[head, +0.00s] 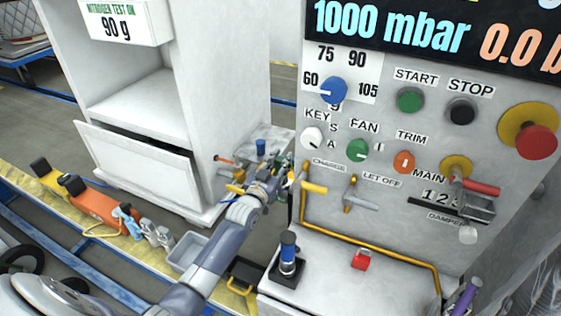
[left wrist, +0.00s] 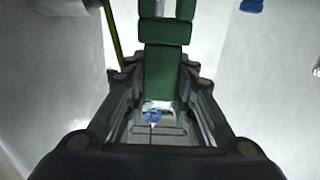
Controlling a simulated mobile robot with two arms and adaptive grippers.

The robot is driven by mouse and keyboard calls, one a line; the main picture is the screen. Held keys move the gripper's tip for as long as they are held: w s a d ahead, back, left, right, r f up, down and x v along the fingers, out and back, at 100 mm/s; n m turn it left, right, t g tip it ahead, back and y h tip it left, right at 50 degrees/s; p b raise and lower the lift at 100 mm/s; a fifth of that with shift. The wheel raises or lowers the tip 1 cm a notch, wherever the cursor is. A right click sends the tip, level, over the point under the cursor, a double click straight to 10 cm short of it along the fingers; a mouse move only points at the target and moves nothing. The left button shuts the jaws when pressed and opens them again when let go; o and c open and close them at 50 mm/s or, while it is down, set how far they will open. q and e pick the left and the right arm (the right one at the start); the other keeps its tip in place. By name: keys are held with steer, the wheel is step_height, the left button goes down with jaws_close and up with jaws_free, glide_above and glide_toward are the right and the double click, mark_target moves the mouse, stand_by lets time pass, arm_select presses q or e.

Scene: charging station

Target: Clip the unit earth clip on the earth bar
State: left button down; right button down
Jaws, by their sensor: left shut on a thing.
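My left gripper (head: 277,180) is at the gap between the white cabinet and the control panel. In the left wrist view the fingers (left wrist: 160,95) are closed around a long green piece (left wrist: 165,72), which looks like the unit earth clip. A green-yellow strip, perhaps its cable (left wrist: 112,38), runs beside it. In the head view the held piece is small and mostly hidden by my gripper and nearby fittings. I cannot pick out the earth bar with certainty. My right gripper is not in view.
The control panel (head: 400,215) carries knobs, a yellow CHARGE handle (head: 314,187) and a red emergency button (head: 536,141). A yellow pipe (head: 370,251) runs along its base. Tools lie at the left.

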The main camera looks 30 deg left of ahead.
arm_select(q)
steer(key=shift+f+b, duration=0.55)
steer(key=shift+f, duration=0.2)
steer(key=c, duration=1.3)
jaws_free()
steer(key=s, duration=1.2)
steer(key=shift+d, duration=0.35)
